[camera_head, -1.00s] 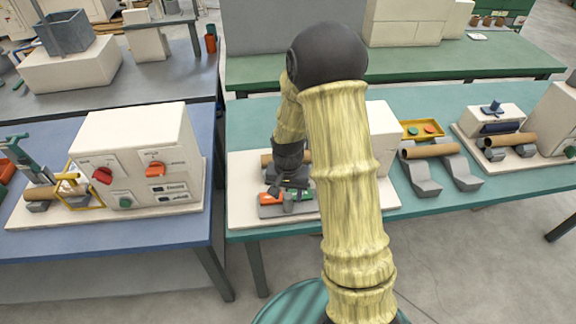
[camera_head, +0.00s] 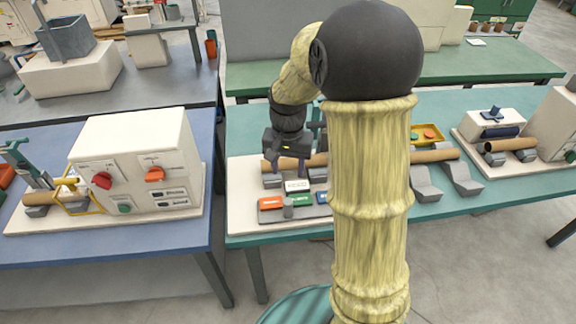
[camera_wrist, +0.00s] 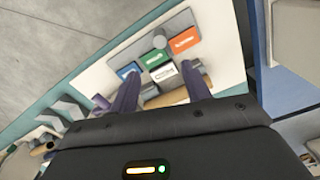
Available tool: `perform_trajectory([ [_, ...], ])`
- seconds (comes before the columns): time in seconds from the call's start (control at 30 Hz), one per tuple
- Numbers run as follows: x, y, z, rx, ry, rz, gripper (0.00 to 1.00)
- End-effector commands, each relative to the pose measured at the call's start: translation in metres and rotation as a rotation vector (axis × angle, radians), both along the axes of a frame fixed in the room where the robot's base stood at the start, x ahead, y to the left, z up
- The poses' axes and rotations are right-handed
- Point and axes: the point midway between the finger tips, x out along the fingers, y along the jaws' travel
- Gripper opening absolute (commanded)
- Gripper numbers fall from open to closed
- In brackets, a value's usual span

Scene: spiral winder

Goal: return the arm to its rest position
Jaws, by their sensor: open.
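My gripper (camera_head: 286,166) is raised above the teal table at the spiral winder, with its fingers apart and nothing between them. In the head view the panel (camera_head: 325,212) lies below and in front of the gripper. My upper arm stands in front and hides part of the winder.
A brown tube (camera_head: 436,155) lies across grey supports (camera_head: 424,184) on the teal table (camera_head: 480,205), behind the panel. A yellow tray (camera_head: 428,134) stands behind it. A white control box (camera_head: 135,160) stands on the blue table to the left. Open floor lies in front.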

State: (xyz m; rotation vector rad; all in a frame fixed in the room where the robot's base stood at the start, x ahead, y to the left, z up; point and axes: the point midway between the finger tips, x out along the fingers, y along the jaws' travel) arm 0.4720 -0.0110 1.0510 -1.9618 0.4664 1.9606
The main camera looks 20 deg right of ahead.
Motion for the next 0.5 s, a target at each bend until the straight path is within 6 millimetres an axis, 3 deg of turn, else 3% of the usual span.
perform_trajectory([
  [0.33,-0.002,0.000,0.000,0.000,-0.002,0.005,0.48],
  [0.5,-0.023,0.003,0.005,-0.004,-0.041,0.083,0.48],
])
